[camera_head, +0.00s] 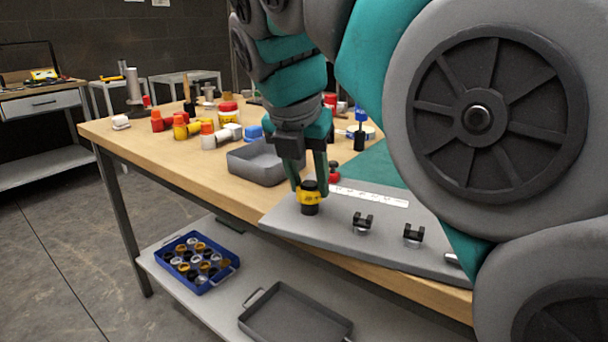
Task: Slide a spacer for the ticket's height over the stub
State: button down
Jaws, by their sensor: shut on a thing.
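My gripper (310,188) points down over the near left part of a grey plate (285,219) on the bench. Its fingers are shut on a yellow spacer (309,198). Black shows directly above and below the yellow band, just over the plate. I cannot tell whether this black part is the stub or part of the held piece, nor whether the spacer is around a stub. No readable ticket shows.
A grey bin (245,165) stands left of my gripper, with several jars and bottles behind. A white marked strip (370,196) lies on the plate. On the lower shelf are a blue tray (222,278) of several ring-like pieces and an empty grey tray (295,320). My arm hides the right side.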

jog(key=shift+f, duration=0.1)
jog(key=shift+c, duration=1.9)
grip_release()
jog(key=shift+s, duration=0.1)
